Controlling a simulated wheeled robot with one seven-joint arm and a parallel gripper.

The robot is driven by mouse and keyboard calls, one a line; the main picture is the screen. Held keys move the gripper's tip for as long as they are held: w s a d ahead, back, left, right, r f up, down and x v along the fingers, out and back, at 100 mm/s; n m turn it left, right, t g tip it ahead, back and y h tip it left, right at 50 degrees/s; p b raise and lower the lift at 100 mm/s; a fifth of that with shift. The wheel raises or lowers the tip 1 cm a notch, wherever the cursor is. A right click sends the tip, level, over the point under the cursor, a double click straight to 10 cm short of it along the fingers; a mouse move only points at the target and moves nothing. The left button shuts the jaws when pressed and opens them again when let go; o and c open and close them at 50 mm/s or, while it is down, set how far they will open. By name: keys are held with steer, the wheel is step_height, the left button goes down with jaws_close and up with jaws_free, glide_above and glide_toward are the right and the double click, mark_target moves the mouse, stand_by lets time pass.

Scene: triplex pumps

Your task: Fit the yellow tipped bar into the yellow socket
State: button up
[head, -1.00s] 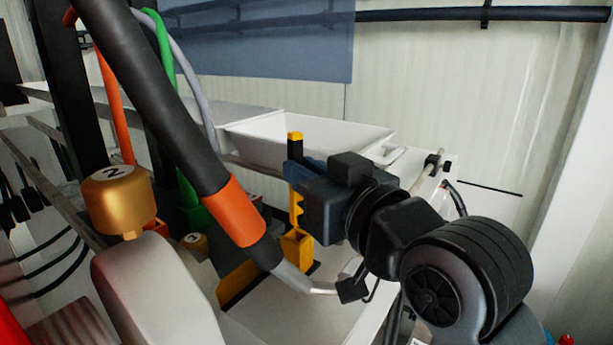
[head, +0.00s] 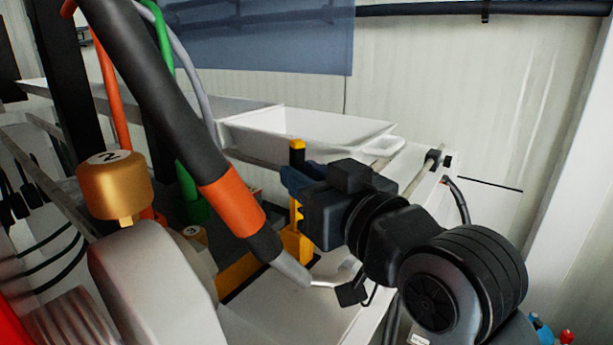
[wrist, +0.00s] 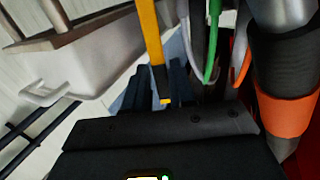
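The yellow tipped bar (head: 297,158) stands about upright in the head view, with a yellow top, a dark band and a yellow lower part. My gripper (head: 293,181) comes from the right, and its blue fingers are shut on the bar's dark part. The wrist view shows the bar (wrist: 149,35) between the blue fingers (wrist: 160,85). The yellow socket (head: 300,247) is directly below the bar on the white bench. The bar's lower end meets the socket or overlaps it in the picture; I cannot tell how deep it sits. The socket is not clear in the wrist view.
A thick black hose with an orange band (head: 233,205) passes in front, close left of the socket. A white tray (head: 310,135) stands behind. A gold cap marked 2 (head: 115,187) is at the left front. Bare bench (head: 290,308) lies in front of the socket.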

steer(key=shift+o, duration=1.4)
